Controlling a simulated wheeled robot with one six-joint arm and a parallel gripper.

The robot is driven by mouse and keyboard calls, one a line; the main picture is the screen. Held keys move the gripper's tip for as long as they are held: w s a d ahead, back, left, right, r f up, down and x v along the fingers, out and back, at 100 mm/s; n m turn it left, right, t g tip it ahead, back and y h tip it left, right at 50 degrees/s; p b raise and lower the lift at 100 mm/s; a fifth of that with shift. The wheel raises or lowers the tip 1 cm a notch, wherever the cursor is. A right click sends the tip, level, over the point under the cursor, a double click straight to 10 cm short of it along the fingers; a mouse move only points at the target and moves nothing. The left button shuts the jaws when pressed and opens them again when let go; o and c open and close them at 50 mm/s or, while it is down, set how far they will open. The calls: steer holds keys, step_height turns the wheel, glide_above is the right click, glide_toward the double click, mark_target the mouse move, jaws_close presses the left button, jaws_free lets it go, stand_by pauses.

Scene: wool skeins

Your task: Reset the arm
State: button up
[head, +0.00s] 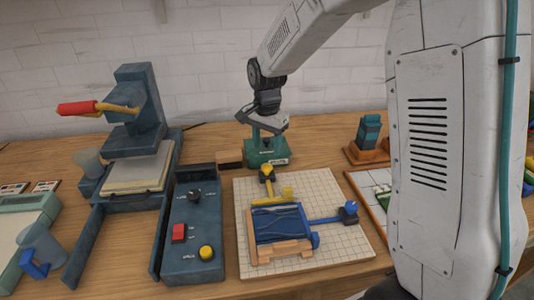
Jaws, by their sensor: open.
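My arm (322,32) comes in from the upper right and bends down at a dark joint. My gripper (262,127) hangs at its end in front of the wall, open, small and dark in the head view. It appears just above a green block-like device (266,151) on the table; I cannot tell whether they touch. No held thing shows at the gripper.
A blue press (137,128) with a red handle stands left. A control box (192,238) with red and yellow buttons is in front. A gridded board (340,236) carries a blue-and-wood fixture (279,225). A brown-based stand (368,140) is behind right. My white column blocks the right.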

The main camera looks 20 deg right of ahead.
steer(key=shift+r, duration=0.3)
steer(key=shift+s+n, duration=0.1)
steer(key=shift+n, duration=0.2)
steer(key=s+d+r+n, duration=0.1)
steer(key=s+r+n, duration=0.2)
steer(key=s, duration=0.8)
steer(key=s+d+r+n+t, duration=0.1)
steer(key=s+r+n, duration=0.2)
steer(key=s, duration=0.8)
steer(key=s+d+r+n, duration=0.1)
steer(key=s+r+n, duration=0.3)
steer(key=s+r, duration=0.3)
steer(key=shift+s+d, duration=0.25)
steer(key=shift+s, duration=1.85)
stand_by(0.7)
